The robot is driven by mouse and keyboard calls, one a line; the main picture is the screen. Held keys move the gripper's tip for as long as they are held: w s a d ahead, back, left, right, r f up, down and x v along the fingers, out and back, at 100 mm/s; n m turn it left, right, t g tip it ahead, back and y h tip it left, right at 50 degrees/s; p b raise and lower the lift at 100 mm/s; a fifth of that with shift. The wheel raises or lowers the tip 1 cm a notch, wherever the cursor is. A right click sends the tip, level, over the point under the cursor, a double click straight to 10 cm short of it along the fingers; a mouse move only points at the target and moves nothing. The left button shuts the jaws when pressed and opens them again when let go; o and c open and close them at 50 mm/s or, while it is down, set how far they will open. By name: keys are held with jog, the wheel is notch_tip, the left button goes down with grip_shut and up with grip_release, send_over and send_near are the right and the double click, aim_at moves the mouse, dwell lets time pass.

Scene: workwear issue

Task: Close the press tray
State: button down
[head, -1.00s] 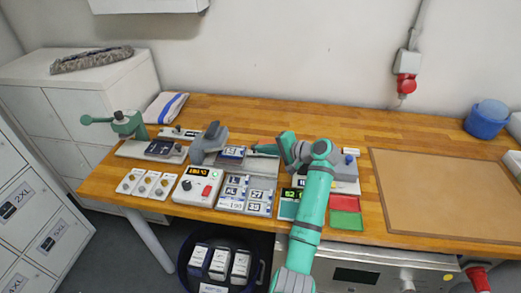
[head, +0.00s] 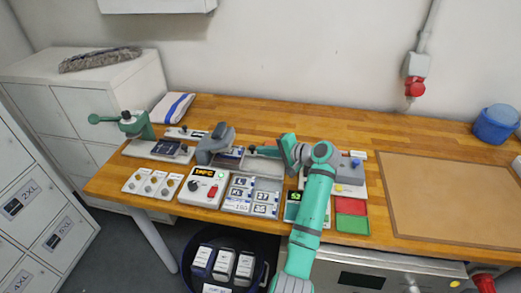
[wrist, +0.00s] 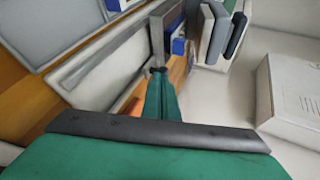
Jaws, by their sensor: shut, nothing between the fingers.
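The grey heat press (head: 216,143) stands at the middle left of the workbench. Its tray carries a dark blue piece with a white label (head: 232,153) and lies mostly under the press head, with its right end still showing. My gripper (head: 254,150) is shut and empty, at the tray's right end. In the wrist view, my fingers (wrist: 158,75) meet a grey upright edge of the tray (wrist: 168,35), with blue beyond it. Whether they press on it or just touch it is hard to tell.
A control box with a lit display (head: 204,187) and a board of number cards (head: 252,196) stand in front. A green-handled press (head: 135,124) is at the left. Red and green pads (head: 351,215) lie right of my arm. A brown mat (head: 450,200) covers the right side.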

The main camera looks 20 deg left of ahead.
jog(key=v, duration=1.2)
jog(key=shift+s+d+f, duration=0.2)
jog(key=shift+d+f, duration=0.05)
jog(key=shift+d, duration=0.1)
